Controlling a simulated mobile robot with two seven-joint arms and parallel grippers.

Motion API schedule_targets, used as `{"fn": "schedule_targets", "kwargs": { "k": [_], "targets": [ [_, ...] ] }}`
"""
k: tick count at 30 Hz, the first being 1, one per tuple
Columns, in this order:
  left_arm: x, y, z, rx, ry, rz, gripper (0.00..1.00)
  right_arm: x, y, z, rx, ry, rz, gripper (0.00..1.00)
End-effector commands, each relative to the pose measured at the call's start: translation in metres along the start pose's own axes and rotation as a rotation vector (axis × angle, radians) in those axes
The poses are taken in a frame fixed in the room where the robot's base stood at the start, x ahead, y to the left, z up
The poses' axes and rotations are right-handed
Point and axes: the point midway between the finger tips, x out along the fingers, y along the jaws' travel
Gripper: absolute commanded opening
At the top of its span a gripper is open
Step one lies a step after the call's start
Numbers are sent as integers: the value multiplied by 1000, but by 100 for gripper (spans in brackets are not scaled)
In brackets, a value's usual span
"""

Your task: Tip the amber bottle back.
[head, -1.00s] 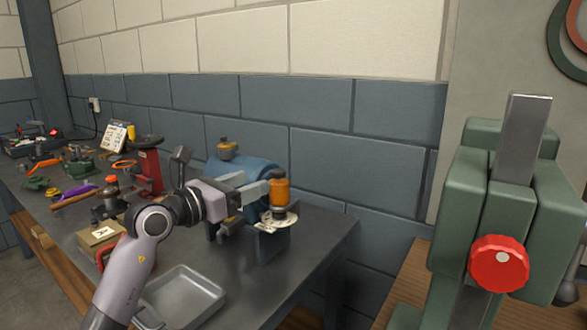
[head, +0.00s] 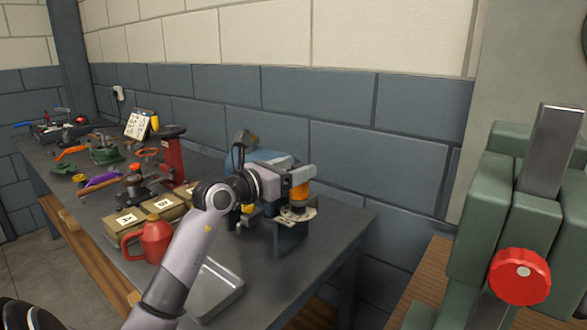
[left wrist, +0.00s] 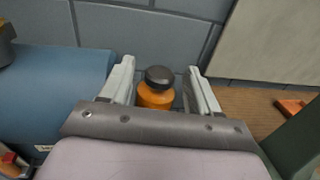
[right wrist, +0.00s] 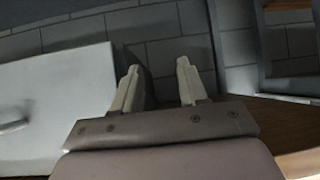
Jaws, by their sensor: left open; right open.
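The amber bottle (head: 300,191) stands at the right end of the blue machine (head: 238,160), above a pale round plate (head: 298,214). My left gripper (head: 300,168) is at the bottle and covers its upper part in the head view. In the left wrist view the orange bottle (left wrist: 155,97) with its dark cap (left wrist: 159,76) shows between the open fingers of my left gripper (left wrist: 161,67), with a gap on each side. The bottle's base is hidden there. My right gripper (right wrist: 158,66) is open and empty, seen only in the right wrist view.
A metal tray (head: 215,292), a red can (head: 150,240) and tan boxes (head: 130,219) stand on the grey bench left of the machine. The wall (head: 345,150) is behind. A green device with a red knob (head: 519,277) stands at the right.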

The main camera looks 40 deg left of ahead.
Motion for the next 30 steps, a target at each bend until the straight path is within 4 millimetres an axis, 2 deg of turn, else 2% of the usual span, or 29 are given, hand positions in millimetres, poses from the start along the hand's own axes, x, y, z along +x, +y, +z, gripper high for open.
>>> {"fn": "schedule_targets", "kwargs": {
  "k": [1,6,7,30],
  "targets": [
    [0,0,0,0,0,0,61,0,0,0,0,1,0,43],
    [0,0,0,0,1,0,6,0,0,0,0,1,0,43],
    [0,0,0,0,1,0,0,0,0,0,0,1,0,43],
    [14,7,3,0,-1,1,0,0,0,-1,0,2,0,43]
  ]
}}
